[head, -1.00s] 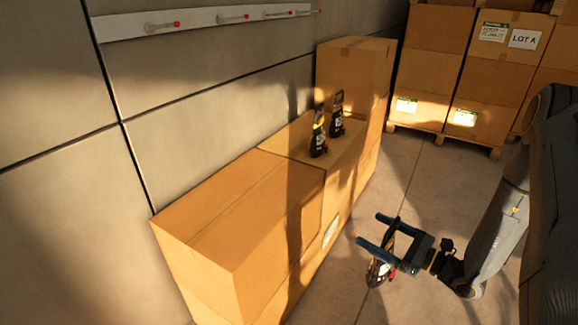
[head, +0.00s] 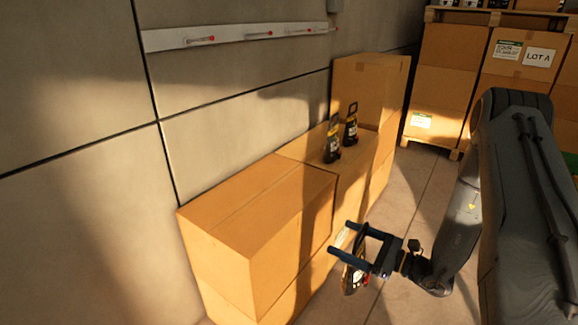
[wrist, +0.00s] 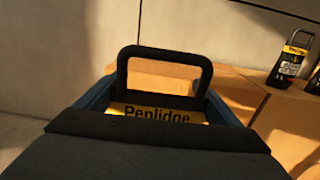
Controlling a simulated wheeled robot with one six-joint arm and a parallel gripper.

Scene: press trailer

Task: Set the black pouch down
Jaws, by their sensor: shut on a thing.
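My gripper (head: 343,240) has blue fingers and is shut on the black pouch (head: 352,280), which hangs below it in front of the cartons. In the wrist view the pouch's black loop handle (wrist: 163,55) stands up between the fingers, above a yellow label reading "Penlidge" (wrist: 158,114). Most of the pouch is hidden there by my gripper. Two similar black pouches with yellow labels, a left one (head: 332,146) and a right one (head: 351,128), stand upright on the farther low carton (head: 300,147). The right one's neighbour also shows in the wrist view (wrist: 289,62).
A nearer carton (head: 255,200) has a bare, clear top. A taller carton (head: 368,88) stands behind the pouches. A wall rail with red-tipped hooks (head: 225,38) runs above. Stacked cartons marked LOT A (head: 520,70) stand at the back right.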

